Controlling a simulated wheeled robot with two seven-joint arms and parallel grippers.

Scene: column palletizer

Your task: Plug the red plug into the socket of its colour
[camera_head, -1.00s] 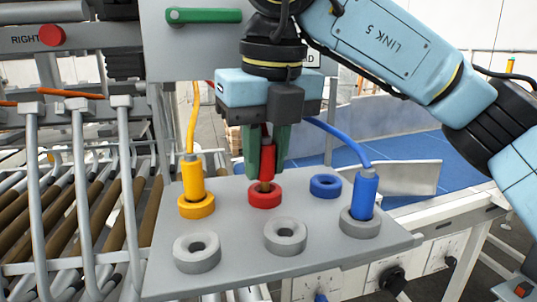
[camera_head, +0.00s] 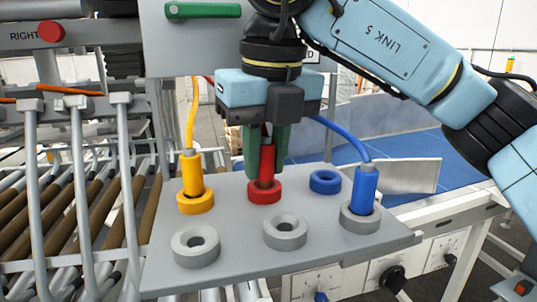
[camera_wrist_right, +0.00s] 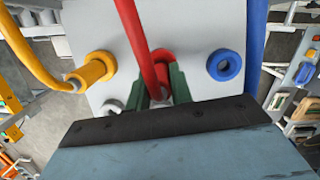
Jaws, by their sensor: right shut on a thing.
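The red plug (camera_head: 266,166) stands upright with its lower end in the red socket ring (camera_head: 264,196), on the grey panel (camera_head: 236,240). My right gripper (camera_head: 265,170) points down over it, its green fingers shut on the plug's sides. In the right wrist view, the red cable (camera_wrist_right: 141,45) runs up from between the green fingers (camera_wrist_right: 162,92), and the fingers partly hide the red socket. How deep the plug sits is hard to see. My left gripper is not in view.
A yellow plug (camera_head: 193,176) stands in the yellow socket (camera_head: 196,204) to the left. A blue plug (camera_head: 364,190) stands in a grey socket (camera_head: 360,219); the blue socket (camera_head: 325,181) is empty. Two grey sockets (camera_head: 195,248) (camera_head: 285,233) in front are empty. Rollers (camera_head: 70,210) lie left.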

